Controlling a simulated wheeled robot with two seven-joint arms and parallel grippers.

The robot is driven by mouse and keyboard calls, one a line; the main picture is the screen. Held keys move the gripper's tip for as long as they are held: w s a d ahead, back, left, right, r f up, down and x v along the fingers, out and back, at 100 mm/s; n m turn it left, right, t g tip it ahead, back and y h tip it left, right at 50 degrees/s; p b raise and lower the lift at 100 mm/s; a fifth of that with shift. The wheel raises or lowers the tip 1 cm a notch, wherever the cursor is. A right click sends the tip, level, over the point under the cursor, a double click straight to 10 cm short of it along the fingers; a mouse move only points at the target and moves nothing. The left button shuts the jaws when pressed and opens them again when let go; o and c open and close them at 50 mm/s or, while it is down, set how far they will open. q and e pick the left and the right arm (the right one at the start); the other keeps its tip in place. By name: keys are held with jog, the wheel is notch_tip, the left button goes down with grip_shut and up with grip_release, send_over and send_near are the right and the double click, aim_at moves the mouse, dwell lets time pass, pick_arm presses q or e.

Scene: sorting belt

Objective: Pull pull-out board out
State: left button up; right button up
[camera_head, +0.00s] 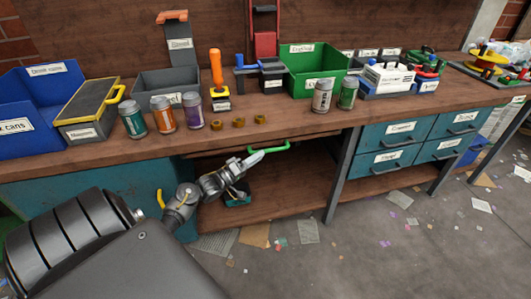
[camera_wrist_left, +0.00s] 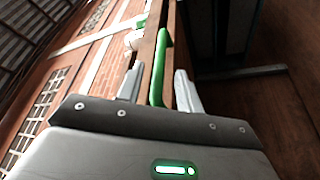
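The pull-out board (camera_head: 315,136) shows as a thin wooden edge just under the workbench top. Its green handle (camera_head: 271,147) sticks out at the front. My left gripper (camera_head: 252,159) is at the left end of this handle. In the left wrist view the green handle (camera_wrist_left: 160,68) runs between the two fingers of my left gripper (camera_wrist_left: 157,87). The fingers are open, with a gap on each side of the handle. I cannot tell how far the board sits out from the bench. My right gripper is not in view.
The workbench top (camera_head: 310,118) carries several cans, a blue bin (camera_head: 40,95), a green bin (camera_head: 310,58) and tools. Three brass rings lie near its front edge. Teal drawers (camera_head: 400,130) are to the right. A lower shelf (camera_head: 300,198) lies beneath. Papers litter the floor.

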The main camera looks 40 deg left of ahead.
aim_at(266, 150)
pick_arm(q)
jog(key=shift+x, duration=2.15)
jog(key=shift+c, duration=0.2)
grip_shut()
